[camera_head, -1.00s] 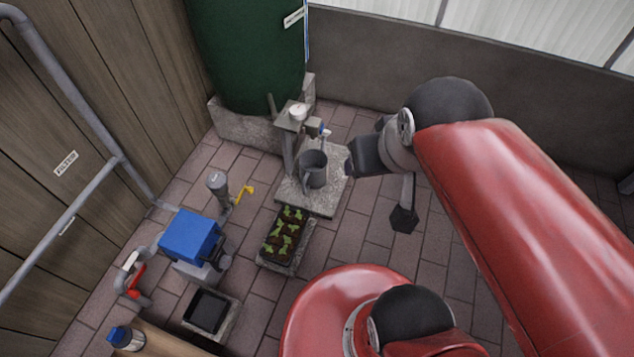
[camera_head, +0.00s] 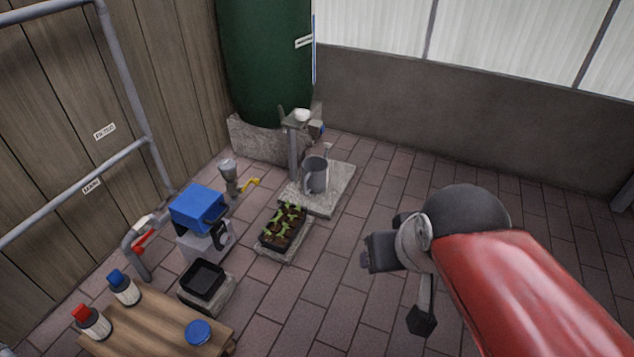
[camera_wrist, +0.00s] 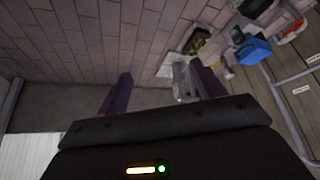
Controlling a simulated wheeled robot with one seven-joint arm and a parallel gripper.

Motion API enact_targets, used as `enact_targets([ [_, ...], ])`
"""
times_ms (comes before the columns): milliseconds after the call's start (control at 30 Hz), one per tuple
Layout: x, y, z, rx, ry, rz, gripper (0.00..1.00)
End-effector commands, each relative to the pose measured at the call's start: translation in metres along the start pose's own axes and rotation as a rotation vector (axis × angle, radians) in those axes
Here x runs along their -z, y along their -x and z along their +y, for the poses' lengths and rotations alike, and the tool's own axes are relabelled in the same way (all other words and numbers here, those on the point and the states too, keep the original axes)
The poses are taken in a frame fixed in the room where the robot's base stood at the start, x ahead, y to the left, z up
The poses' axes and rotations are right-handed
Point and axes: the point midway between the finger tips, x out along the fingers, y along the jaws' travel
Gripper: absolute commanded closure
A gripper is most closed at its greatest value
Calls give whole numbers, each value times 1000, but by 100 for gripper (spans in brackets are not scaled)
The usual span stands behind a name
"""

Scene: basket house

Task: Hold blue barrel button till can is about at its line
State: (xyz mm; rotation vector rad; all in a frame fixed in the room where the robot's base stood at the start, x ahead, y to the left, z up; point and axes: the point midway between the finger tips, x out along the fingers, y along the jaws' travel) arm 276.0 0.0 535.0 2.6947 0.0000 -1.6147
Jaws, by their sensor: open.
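A dark green barrel (camera_head: 265,60) stands on a stone block in the back corner. A small blue part (camera_head: 317,129), possibly the button, shows low at its right beside a white-topped post (camera_head: 301,116). A grey can (camera_head: 316,176) stands upright on a stone slab (camera_head: 325,203) in front of the post. Its water level and line cannot be made out. My gripper (camera_head: 366,254) is in the air right of and nearer than the slab, apart from can and barrel. In the wrist view, its two fingers (camera_wrist: 162,90) are spread with nothing held between them.
A seedling tray (camera_head: 283,229), a blue-topped machine (camera_head: 198,209) and a black tray (camera_head: 203,278) stand left of the slab. A wooden table (camera_head: 165,335) with bottles is at the lower left. Brick floor (camera_head: 400,180) right of the slab is clear.

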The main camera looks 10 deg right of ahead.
Motion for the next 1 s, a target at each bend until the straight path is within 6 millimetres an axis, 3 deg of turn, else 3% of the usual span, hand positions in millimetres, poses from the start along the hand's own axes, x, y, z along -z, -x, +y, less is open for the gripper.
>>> enact_targets([
  [233, 0, 0, 0, 0, 0, 0, 32],
  [767, 0, 0, 0, 0, 0, 0, 100],
  [1000, 0, 0, 0, 0, 0, 0, 100],
])
